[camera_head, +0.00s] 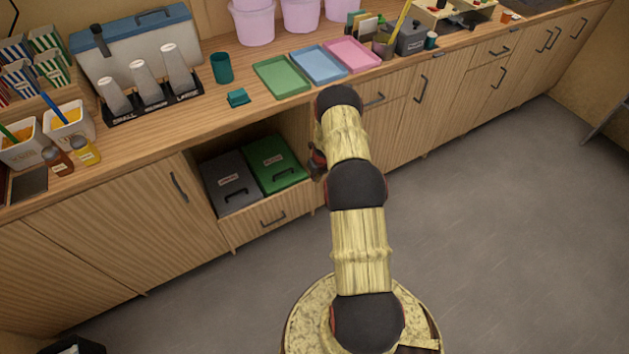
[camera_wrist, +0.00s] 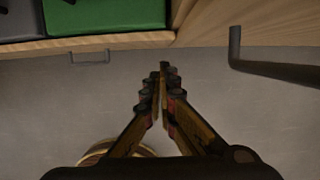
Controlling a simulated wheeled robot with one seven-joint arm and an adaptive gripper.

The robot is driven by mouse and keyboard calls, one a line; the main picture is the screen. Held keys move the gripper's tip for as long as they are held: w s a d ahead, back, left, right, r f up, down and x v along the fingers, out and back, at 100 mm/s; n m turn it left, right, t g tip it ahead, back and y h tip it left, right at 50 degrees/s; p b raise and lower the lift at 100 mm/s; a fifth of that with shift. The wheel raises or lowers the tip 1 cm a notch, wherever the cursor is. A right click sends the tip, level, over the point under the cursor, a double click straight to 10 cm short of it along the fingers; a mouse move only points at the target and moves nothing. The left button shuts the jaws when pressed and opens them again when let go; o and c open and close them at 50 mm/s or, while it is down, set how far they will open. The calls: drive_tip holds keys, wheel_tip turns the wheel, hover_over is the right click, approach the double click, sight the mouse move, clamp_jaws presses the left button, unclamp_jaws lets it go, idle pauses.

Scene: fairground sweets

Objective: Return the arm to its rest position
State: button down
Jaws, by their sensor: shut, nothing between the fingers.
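My arm (camera_head: 357,245) reaches up the middle of the head view, from my round base towards the counter front. My gripper (camera_wrist: 162,75) shows in the wrist view with its fingers together and nothing between them. It hangs above the grey floor, in front of the cabinet. In the head view only a small part of the gripper (camera_head: 317,160) shows, at the left of the arm, near the open cubby; the arm hides the rest.
The cubby holds a grey box (camera_head: 230,183) and a green box (camera_head: 272,162). A drawer handle (camera_wrist: 90,57) and a dark door handle (camera_wrist: 270,66) stick out near my gripper. The counter holds green (camera_head: 281,76), blue (camera_head: 319,65) and pink (camera_head: 352,54) trays. The floor (camera_head: 500,220) at right is clear.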

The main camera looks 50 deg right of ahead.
drive_tip(key=shift+v, duration=1.1)
drive_tip(key=shift+s, duration=0.1)
